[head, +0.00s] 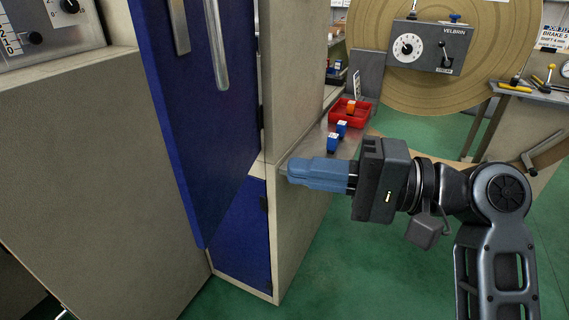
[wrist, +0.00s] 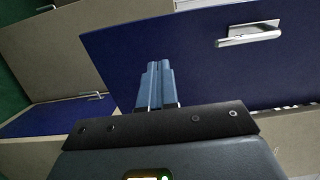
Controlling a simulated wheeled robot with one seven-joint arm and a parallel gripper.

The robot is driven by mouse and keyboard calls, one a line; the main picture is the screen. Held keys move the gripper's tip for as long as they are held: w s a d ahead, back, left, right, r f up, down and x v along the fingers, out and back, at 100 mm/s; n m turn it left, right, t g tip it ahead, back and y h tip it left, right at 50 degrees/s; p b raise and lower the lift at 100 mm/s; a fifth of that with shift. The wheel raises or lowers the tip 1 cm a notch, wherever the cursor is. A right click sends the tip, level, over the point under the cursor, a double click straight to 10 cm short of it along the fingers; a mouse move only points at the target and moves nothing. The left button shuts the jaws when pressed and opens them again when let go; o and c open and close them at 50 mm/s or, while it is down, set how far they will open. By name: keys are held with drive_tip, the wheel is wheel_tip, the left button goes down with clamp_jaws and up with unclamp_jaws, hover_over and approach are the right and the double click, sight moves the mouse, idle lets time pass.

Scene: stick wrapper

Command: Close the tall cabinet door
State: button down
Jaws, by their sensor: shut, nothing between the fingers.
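The tall cabinet door (head: 205,130) is a blue panel with a long metal handle (head: 216,45). It stands open, its free edge swung out to the left and its hinge side at the beige cabinet frame. In the wrist view the blue door (wrist: 180,60) and a handle (wrist: 248,34) lie beyond my fingers. My gripper (head: 290,170) has blue fingers pressed together with nothing in them. In the head view it is right of the door, in front of the cabinet's side edge. The fingertips (wrist: 158,65) overlap the door in the wrist view; I cannot tell whether they touch.
A lower blue door (head: 243,235) sits below. A beige cabinet (head: 90,160) stands close at left. A bench with a red tray (head: 349,112) and small blue items (head: 333,142) lies behind my gripper. Green floor (head: 365,260) is open below my arm.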

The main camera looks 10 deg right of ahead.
sight(196, 157)
drive_tip(key=p+x, duration=0.1)
drive_tip(key=x, duration=1.1)
drive_tip(key=shift+w+a+f, duration=0.1)
drive_tip(key=shift+w+a, duration=0.05)
drive_tip(key=shift+a, duration=0.1)
